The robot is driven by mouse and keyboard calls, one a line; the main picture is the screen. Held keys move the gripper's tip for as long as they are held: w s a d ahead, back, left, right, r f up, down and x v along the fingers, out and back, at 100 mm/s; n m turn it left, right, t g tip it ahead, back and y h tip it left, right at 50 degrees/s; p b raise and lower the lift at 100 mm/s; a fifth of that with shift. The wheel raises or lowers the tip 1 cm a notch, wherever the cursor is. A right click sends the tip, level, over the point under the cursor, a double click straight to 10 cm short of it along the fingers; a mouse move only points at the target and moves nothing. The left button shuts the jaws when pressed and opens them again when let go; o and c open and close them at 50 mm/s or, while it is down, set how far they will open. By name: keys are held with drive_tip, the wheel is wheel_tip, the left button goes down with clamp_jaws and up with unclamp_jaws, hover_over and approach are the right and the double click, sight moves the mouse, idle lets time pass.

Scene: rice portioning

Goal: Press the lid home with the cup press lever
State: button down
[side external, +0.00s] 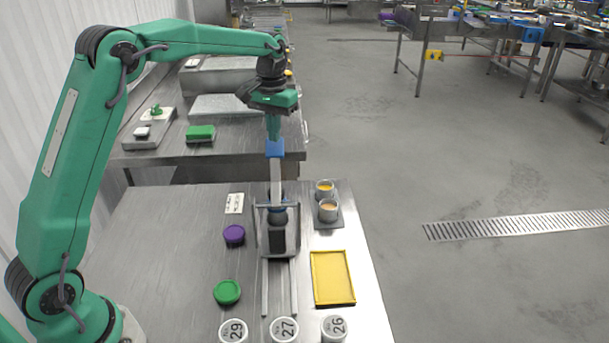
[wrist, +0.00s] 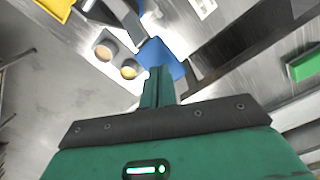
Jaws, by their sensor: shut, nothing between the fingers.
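The cup press (side external: 297,238) stands on the steel table in the side external view. Its lever (side external: 276,178) rises steeply from the frame to a blue handle (side external: 275,149). My gripper (side external: 274,131) is shut and empty, pointing down, with its fingertips at the top of the handle. In the wrist view the shut fingertips (wrist: 160,72) overlap the blue handle (wrist: 167,55); I cannot tell whether they touch it.
Two filled cups (side external: 328,210) stand on a grey tray right of the press. A yellow tray (side external: 352,296) lies in front of them. A purple lid (side external: 234,235) and a green lid (side external: 227,292) lie left. Several numbered white-topped items (side external: 284,329) line the front edge.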

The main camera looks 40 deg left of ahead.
sight(275, 144)
drive_tip(key=shift+w+a+f, duration=0.1)
drive_tip(key=shift+f, duration=1.35)
drive_tip(key=shift+w+a+f, duration=0.1)
drive_tip(key=shift+f, duration=1.35)
idle(1.5)
drive_tip(key=shift+r, duration=0.1)
drive_tip(key=shift+s+d+r, duration=0.1)
drive_tip(key=shift+r, duration=1.3)
drive_tip(key=shift+s+d+r, duration=0.1)
drive_tip(key=shift+r, duration=1.3)
drive_tip(key=shift+r, duration=0.1)
drive_tip(key=shift+s+d+r, duration=0.15)
drive_tip(key=shift+s+r, duration=0.25)
drive_tip(key=s+d+r+m+t, duration=0.1)
drive_tip(key=s+d+r, duration=0.15)
drive_tip(key=s, duration=0.45)
drive_tip(key=s+d+r+t, duration=0.1)
drive_tip(key=s+r+t, duration=0.15)
drive_tip(key=s, duration=0.55)
drive_tip(key=s+d+r+m+t, duration=0.1)
drive_tip(key=s+d+r, duration=0.15)
drive_tip(key=s, duration=0.45)
drive_tip(key=s+f+m+t, duration=0.1)
drive_tip(key=s+f, duration=0.2)
drive_tip(key=s, duration=0.5)
drive_tip(key=shift+s+f, duration=0.2)
drive_tip(key=shift+s, duration=0.1)
